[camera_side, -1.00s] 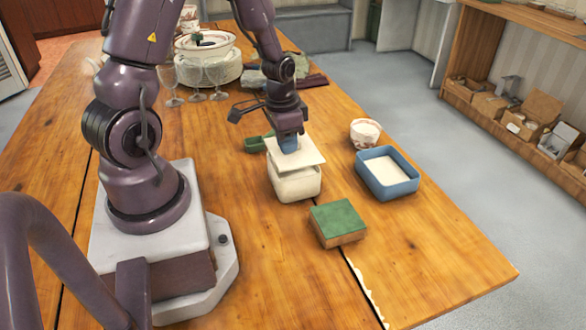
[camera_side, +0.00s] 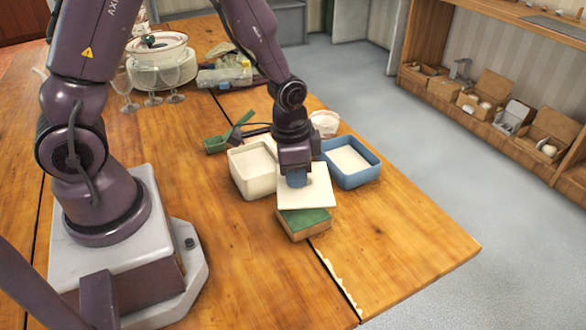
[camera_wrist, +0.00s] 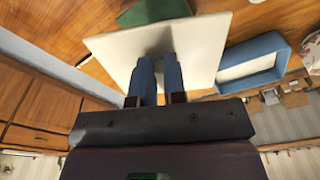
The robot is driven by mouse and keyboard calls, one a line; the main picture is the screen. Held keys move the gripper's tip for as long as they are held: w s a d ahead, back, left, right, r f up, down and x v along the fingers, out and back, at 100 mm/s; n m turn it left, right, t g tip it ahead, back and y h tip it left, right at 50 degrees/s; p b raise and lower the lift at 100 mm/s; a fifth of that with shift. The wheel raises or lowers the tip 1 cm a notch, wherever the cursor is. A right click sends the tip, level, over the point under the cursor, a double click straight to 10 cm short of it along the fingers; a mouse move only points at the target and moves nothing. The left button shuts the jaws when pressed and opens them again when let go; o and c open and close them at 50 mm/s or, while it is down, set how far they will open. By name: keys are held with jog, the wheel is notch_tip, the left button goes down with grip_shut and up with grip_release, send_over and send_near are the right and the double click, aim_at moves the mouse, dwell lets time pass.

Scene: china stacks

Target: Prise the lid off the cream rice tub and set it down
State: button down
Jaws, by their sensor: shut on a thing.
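The cream rice tub (camera_side: 255,186) stands open on the table in the side view, with white contents showing inside. Its square cream lid (camera_side: 318,190) is in my gripper (camera_side: 297,180), to the right of the tub and clear of it. The blue fingers are shut on the lid. In the wrist view the lid (camera_wrist: 115,55) is tilted beyond the fingers (camera_wrist: 158,75). In the side view the lid overlaps the back of the green-topped block (camera_side: 305,222); I cannot tell whether they touch.
A blue tub (camera_side: 372,176) with white contents stands right of the lid, with a patterned bowl (camera_side: 325,122) behind it. A green scoop (camera_side: 216,145) lies behind the cream tub. Glasses (camera_side: 170,80) and stacked dishes (camera_side: 158,48) stand at the back left. The front right table is clear.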

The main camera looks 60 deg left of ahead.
jog(key=shift+f, duration=0.15)
jog(key=shift+f, duration=3.2)
jog(key=c, duration=1.1)
grip_release()
jog(key=r, duration=0.8)
jog(key=s+r, duration=0.1)
jog(key=r, duration=0.4)
jog(key=shift+a, duration=0.25)
